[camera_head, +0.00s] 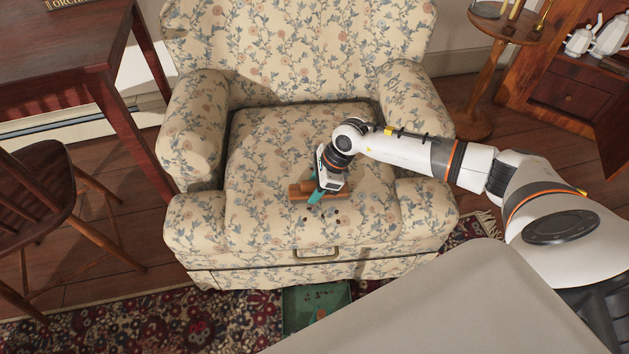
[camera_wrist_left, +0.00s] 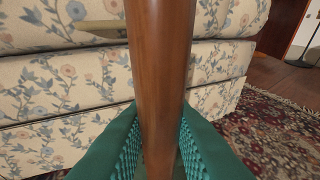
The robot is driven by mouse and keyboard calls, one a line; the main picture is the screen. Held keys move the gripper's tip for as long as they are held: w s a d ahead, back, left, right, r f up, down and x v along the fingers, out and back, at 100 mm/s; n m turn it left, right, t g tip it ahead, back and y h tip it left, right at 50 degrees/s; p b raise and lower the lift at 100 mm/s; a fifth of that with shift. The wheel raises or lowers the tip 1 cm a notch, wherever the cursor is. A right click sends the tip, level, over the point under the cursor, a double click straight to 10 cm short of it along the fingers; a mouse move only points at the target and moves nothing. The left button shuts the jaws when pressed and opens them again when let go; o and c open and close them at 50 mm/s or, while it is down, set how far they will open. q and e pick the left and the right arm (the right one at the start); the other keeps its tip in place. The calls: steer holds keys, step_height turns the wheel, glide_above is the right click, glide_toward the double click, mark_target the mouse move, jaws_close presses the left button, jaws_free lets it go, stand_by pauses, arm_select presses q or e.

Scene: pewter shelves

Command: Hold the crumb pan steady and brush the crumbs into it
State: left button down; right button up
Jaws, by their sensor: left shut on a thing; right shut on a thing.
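The green crumb pan (camera_head: 338,293) is low in front of the armchair, under its front edge; my own body hides its near part. My left gripper (camera_wrist_left: 158,115) is shut on the pan's brown wooden handle (camera_wrist_left: 160,50), which stands upright between the teal fingers in the left wrist view. My right gripper (camera_head: 321,190) is shut on a brown wooden brush (camera_head: 299,191) over the seat cushion; its bristles are hard to make out. Dark crumbs (camera_head: 336,213) lie on the cushion just in front of the brush.
The floral armchair (camera_head: 265,150) has raised arms on both sides of the seat. A wooden table (camera_head: 70,50) and chair (camera_head: 35,195) stand left. A round side table (camera_head: 475,123) and cabinet (camera_head: 570,92) stand right. A patterned rug (camera_head: 190,325) covers the floor in front.

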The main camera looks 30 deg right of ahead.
steer(key=shift+s+a+r, duration=0.1)
steer(key=shift+s+a, duration=0.4)
steer(key=shift+s, duration=0.6)
steer(key=shift+s+a+f, duration=0.1)
steer(key=shift+s+a, duration=0.35)
steer(key=shift+s, duration=0.65)
steer(key=shift+s+a+r, duration=0.1)
steer(key=shift+s+a, duration=0.4)
steer(key=shift+s, duration=0.6)
steer(key=shift+s+a, duration=0.4)
steer(key=shift+s, duration=0.5)
steer(key=shift+s+a, duration=0.4)
steer(key=shift+s, duration=0.45)
step_height(320, 180, up, 8)
